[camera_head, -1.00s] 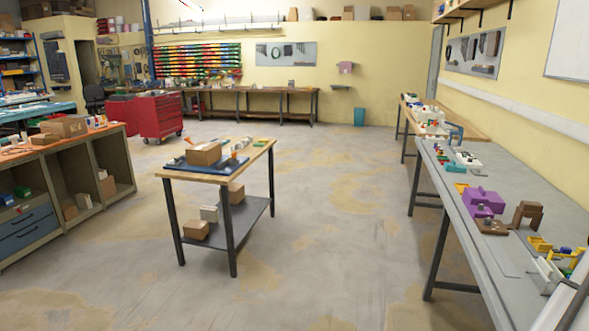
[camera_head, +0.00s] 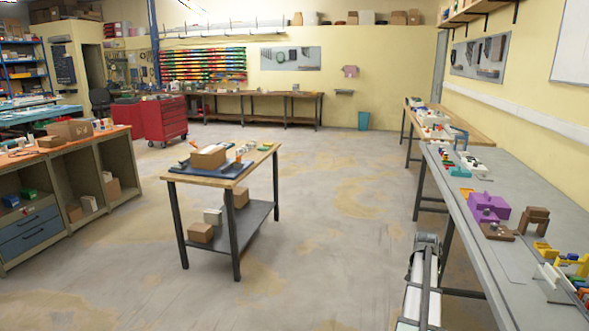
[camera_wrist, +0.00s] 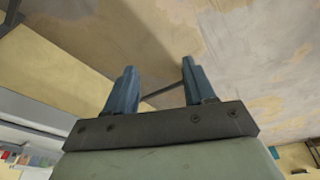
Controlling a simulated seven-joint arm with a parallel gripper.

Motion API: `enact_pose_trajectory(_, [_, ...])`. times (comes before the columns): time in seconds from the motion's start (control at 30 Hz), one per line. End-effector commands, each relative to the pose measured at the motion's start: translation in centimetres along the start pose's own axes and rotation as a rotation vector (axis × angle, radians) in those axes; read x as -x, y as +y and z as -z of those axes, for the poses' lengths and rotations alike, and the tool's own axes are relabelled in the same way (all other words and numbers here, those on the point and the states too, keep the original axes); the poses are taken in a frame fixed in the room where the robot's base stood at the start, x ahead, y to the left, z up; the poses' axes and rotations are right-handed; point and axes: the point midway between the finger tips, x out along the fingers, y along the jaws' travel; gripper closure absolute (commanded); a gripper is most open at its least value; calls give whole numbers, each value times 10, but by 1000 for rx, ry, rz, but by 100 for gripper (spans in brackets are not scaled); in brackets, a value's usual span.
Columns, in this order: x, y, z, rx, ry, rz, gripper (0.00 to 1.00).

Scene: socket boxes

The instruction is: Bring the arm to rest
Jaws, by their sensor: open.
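My gripper (camera_wrist: 156,88) shows in the wrist view with its two blue-grey fingers spread apart and nothing between them. Behind the fingers are bare floor and a yellow wall, tilted in the picture. In the head view, part of my arm (camera_head: 423,285) stands at the lower right, beside the left edge of the grey bench. The fingers themselves cannot be made out in the head view.
A long grey bench (camera_head: 520,222) on the right carries a purple box (camera_head: 488,207), a brown block (camera_head: 533,217) and several small coloured parts. A small wooden table (camera_head: 228,176) stands mid-room. Open floor (camera_head: 330,240) lies between them.

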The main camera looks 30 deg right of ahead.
Motion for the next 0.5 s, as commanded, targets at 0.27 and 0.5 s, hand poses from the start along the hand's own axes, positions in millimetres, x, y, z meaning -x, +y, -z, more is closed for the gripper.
enact_pose_trajectory(0.27, [-15, -108, -97, 225, -33, 46, 46])
enact_pose_trajectory(0.5, [-22, -180, -187, 415, -61, 82, 46])
